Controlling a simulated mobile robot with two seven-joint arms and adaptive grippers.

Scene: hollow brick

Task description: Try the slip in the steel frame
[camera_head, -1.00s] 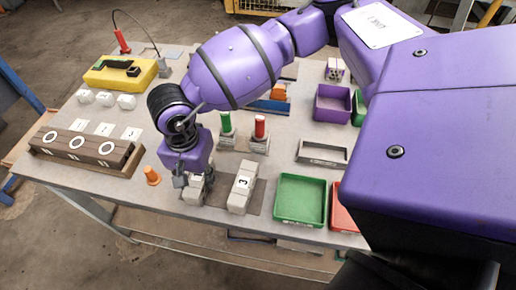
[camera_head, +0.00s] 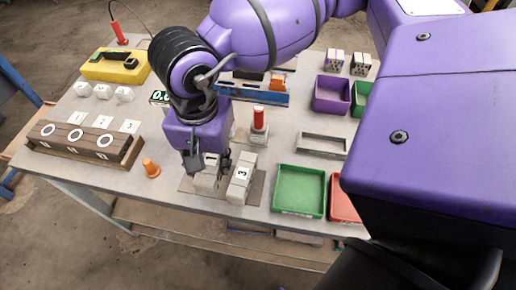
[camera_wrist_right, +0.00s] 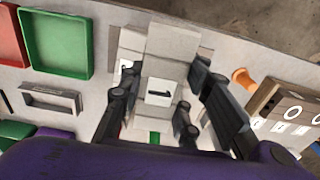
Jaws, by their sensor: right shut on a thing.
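The steel frame (camera_head: 320,154) is a shallow open grey rectangle lying on the table, right of my right gripper (camera_head: 208,161). It also shows at the left of the right wrist view (camera_wrist_right: 49,103). My right gripper is shut on a pale brick piece (camera_head: 206,180), which carries a "1" label in the wrist view (camera_wrist_right: 159,92). A similar pale piece marked 3 (camera_head: 240,180) lies close to its right. Whether the held piece touches the mat is unclear. My left gripper is not in view.
A green tray (camera_head: 300,188), a red tray (camera_head: 340,205) and a purple bin (camera_head: 330,95) stand to the right. A red-topped post (camera_head: 259,122) stands behind the pieces.

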